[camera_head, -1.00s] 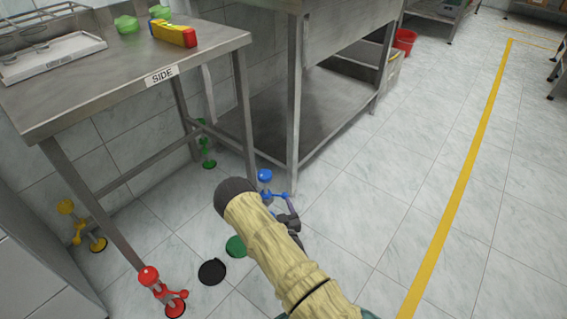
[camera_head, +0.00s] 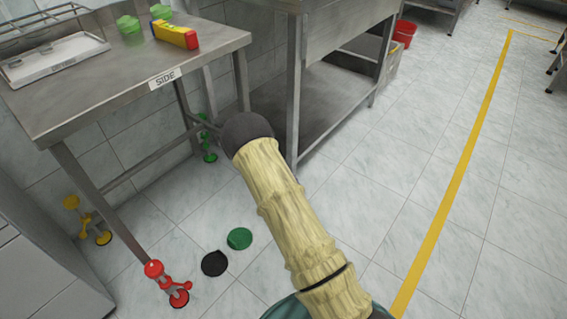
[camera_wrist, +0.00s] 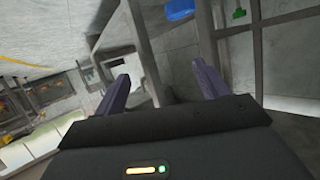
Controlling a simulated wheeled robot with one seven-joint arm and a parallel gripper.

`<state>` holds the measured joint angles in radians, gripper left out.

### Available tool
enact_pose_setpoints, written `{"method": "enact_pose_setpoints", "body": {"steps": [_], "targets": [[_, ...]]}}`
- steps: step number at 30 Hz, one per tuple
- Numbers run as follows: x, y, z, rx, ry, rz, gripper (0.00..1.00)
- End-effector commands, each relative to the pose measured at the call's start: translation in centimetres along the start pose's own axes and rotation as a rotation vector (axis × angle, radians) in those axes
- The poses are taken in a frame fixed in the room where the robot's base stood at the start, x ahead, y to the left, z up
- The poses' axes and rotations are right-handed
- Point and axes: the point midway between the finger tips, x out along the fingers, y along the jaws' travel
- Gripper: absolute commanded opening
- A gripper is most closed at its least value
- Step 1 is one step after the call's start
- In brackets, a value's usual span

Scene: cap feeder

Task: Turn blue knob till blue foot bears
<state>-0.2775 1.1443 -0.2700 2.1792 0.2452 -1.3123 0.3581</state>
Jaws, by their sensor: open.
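The blue knob and blue foot do not show in the head view, where my arm covers that corner of the side table (camera_head: 105,88). In the wrist view a blue piece (camera_wrist: 180,10) shows at the top edge, beyond my fingertips; I cannot tell which part of the blue foot it is. My gripper (camera_wrist: 161,84) is open, its two dark fingers wide apart with nothing between them. It is apart from the blue piece. My gripper is hidden behind my arm in the head view.
A red foot (camera_head: 168,285), a yellow foot (camera_head: 90,220) and a green foot (camera_head: 207,145) stand by the table legs. A black disc (camera_head: 215,263) and a green disc (camera_head: 239,238) lie on the floor. A steel bench (camera_head: 330,85) stands close behind. Floor at right is clear.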

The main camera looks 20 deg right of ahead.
Motion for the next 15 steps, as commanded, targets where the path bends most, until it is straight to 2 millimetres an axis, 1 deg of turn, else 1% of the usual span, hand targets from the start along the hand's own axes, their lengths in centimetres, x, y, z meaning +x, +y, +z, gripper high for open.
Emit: {"method": "enact_pose_setpoints", "body": {"steps": [1,8,15], "targets": [[-0.3,0.0,-0.9,0.007,-0.017,0.007,0.73],[-1.6,0.1,-3.1,0.025,-0.112,0.031,0.73],[-3.4,0.0,-5.3,0.038,-0.211,0.042,0.73]]}}
